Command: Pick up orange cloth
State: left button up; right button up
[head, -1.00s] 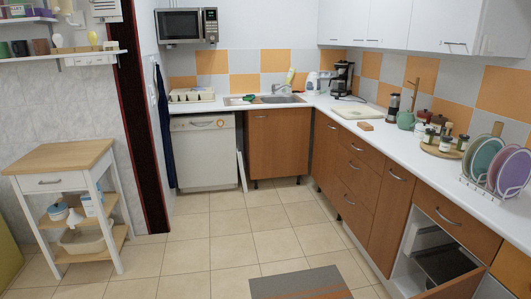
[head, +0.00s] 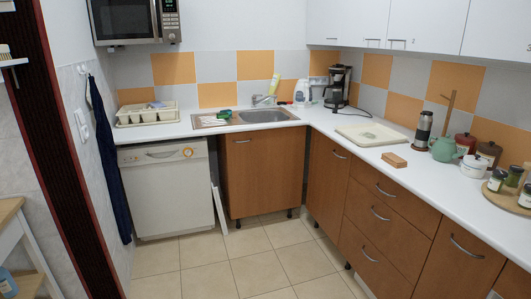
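I cannot make out an orange cloth for certain. A small orange-brown block-like item (head: 395,159) lies on the right counter, in front of the white board. A small orange ring-shaped mark (head: 188,152) shows on the front of the white dishwasher. A green item (head: 224,114) lies at the left edge of the sink. Neither of my grippers is in view.
The sink (head: 262,116) is in the back counter, with a dish rack (head: 147,114) to its left. A coffee maker (head: 338,87) stands in the corner. A dark blue towel (head: 108,150) hangs at the left. The tiled floor (head: 262,266) in front is clear.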

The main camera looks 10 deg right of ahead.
aim_at(394, 160)
jog(key=i+l+z, duration=0.2)
jog(key=i+z, duration=0.65)
jog(key=i+j+z, duration=0.1)
jog(key=i+z, duration=0.3)
jog(key=i, duration=0.05)
